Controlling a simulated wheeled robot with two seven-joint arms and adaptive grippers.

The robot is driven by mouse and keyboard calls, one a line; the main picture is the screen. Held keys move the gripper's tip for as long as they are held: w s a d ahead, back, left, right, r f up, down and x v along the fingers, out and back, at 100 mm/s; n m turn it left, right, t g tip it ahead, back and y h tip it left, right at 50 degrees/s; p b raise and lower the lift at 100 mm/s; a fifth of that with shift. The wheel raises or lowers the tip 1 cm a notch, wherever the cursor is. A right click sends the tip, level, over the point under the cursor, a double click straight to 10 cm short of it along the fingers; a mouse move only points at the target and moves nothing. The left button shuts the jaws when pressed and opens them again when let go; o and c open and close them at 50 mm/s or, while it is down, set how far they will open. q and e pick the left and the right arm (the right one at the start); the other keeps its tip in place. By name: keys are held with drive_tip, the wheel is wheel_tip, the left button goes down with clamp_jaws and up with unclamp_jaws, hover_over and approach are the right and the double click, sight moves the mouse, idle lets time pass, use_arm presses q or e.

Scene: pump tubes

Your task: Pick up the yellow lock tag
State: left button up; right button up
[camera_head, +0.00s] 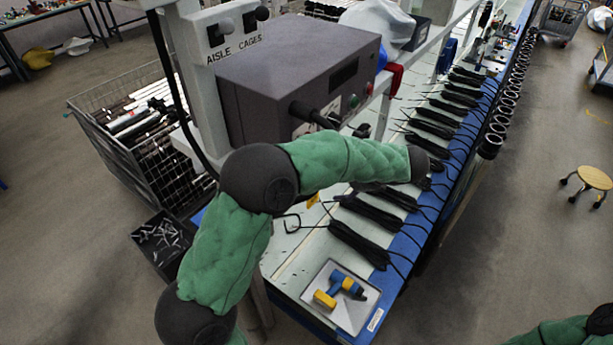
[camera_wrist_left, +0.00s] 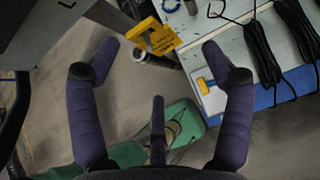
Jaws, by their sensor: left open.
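The yellow lock tag (camera_wrist_left: 160,38) shows in the left wrist view, at the top centre, with dark lettering on its face. It hangs by the edge of the workbench, and a small yellow patch beside my left arm in the head view (camera_head: 313,200) looks like it. My right gripper is out of view.
A grey control box (camera_head: 290,70) stands on the bench beside my left arm. Black tube bundles (camera_head: 358,243) line the blue-edged bench. A white tray (camera_head: 338,302) holds a yellow and blue tool. A wire cage (camera_head: 115,125) stands left. The floor at right is mostly clear.

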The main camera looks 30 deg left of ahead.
use_arm(q)
drive_tip(key=shift+n+g, duration=0.3)
drive_tip(key=shift+n, duration=0.3)
drive_tip(key=x, duration=0.1)
drive_tip(key=p+x, duration=0.1)
drive_tip(key=x, duration=0.1)
drive_tip(key=p+x, duration=0.1)
drive_tip(key=x, duration=0.1)
drive_tip(key=shift+s+a+r, duration=0.3)
drive_tip(key=p+x, duration=0.1)
drive_tip(key=x, duration=0.2)
drive_tip(key=shift+a+f, duration=0.15)
drive_tip(key=shift+a, duration=0.05)
drive_tip(key=shift+a+f, duration=0.3)
drive_tip(key=shift+f, duration=0.05)
drive_tip(key=shift+d, duration=0.1)
drive_tip(key=c, duration=1.4)
